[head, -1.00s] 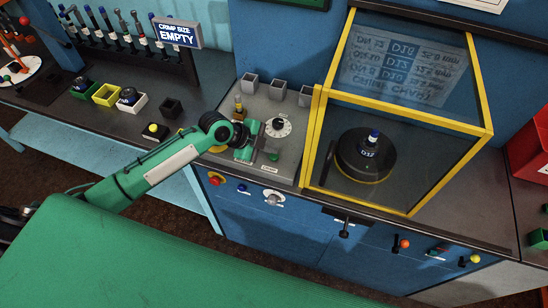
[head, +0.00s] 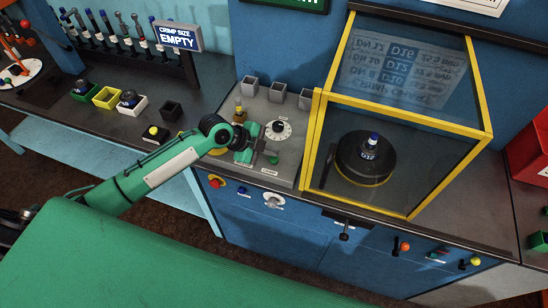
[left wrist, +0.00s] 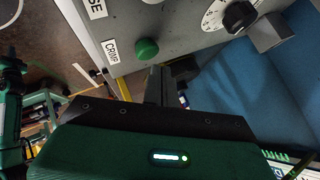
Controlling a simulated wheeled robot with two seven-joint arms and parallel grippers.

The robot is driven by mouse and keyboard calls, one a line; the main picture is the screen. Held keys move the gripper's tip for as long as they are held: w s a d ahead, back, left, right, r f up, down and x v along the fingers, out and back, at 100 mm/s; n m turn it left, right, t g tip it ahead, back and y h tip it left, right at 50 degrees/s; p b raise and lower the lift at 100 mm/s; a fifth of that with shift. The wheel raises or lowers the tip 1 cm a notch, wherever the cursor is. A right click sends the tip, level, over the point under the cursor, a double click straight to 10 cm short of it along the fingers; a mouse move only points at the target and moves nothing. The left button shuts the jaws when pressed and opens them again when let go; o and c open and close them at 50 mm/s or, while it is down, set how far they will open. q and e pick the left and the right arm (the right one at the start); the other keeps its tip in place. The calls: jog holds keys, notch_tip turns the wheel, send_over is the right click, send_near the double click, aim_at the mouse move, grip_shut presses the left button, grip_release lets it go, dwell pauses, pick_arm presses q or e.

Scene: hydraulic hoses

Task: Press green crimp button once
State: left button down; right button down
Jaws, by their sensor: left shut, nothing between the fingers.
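The green crimp button (head: 273,160) sits on the sloped grey control panel (head: 291,160), near its front edge. In the left wrist view the round green button (left wrist: 146,49) stands beside a CRIMP label (left wrist: 110,52). My left gripper (head: 256,147) is over the panel, just to the left of the button in the head view. In the left wrist view its dark fingers (left wrist: 155,84) are shut with nothing between them, close to the button. Whether they touch the panel is not clear. My right gripper is not in view.
A white dial (head: 278,130) is behind the button. A yellow-framed clear case (head: 317,140) holding a black die stands to the right. A sign (head: 177,36) reads CRIMP SIZE EMPTY. A red button (head: 215,182) is on the front below.

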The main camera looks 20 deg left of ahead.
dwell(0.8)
pick_arm(q)
jog(key=shift+f, duration=0.1)
jog(key=shift+f+b, duration=0.3)
jog(key=shift+b, duration=0.1)
jog(key=shift+f+b, duration=0.35)
jog(key=shift+f, duration=0.15)
dwell(0.5)
jog(key=shift+r, duration=0.1)
jog(key=shift+r+p, duration=0.55)
jog(key=shift+r, duration=0.25)
